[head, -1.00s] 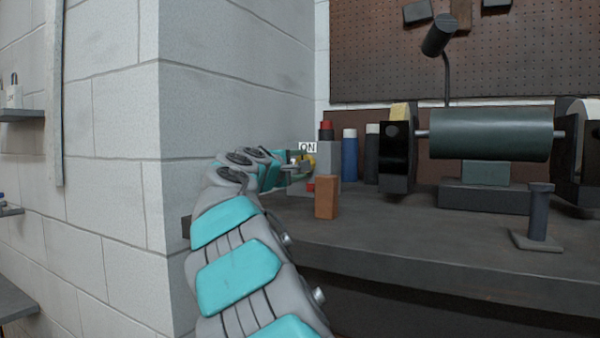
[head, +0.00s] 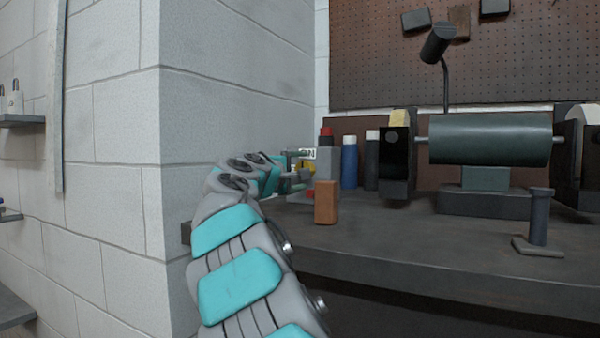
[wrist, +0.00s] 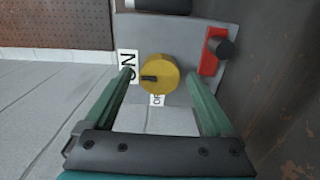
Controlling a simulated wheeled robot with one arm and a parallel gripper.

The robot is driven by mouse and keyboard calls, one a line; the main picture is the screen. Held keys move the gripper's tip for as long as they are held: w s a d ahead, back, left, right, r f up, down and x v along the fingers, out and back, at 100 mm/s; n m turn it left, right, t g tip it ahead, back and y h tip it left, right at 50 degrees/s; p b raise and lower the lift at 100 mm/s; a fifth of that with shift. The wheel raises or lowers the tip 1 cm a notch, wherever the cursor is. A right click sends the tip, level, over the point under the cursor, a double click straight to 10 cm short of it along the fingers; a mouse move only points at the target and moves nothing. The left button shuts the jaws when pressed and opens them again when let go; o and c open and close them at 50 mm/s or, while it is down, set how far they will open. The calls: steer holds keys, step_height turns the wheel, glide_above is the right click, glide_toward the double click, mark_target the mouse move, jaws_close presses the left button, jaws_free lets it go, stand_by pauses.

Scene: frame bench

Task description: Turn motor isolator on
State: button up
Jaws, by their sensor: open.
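The motor isolator is a grey box (head: 327,164) on the bench, with a yellow round knob (wrist: 162,70) on its face. The knob's black pointer mark (wrist: 149,79) points left, toward the ON label (wrist: 127,66) in the wrist view. The yellow knob also shows in the head view (head: 308,168), partly hidden by my gripper. My gripper (wrist: 160,78) is open, with one finger on each side of the knob in the picture and gaps between. In the head view, my gripper (head: 297,165) is just left of the box.
A red plate with a black knob (wrist: 214,52) is beside the yellow knob. A brown block (head: 326,203) stands in front of the box. Blue (head: 349,160) and dark bottles stand behind. A bench grinder (head: 490,138) is to the right. The block wall (head: 235,95) is close on the left.

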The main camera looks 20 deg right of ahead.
steer(key=shift+s+a, duration=0.1)
steer(key=shift+v, duration=3.75)
steer(key=shift+a, duration=0.1)
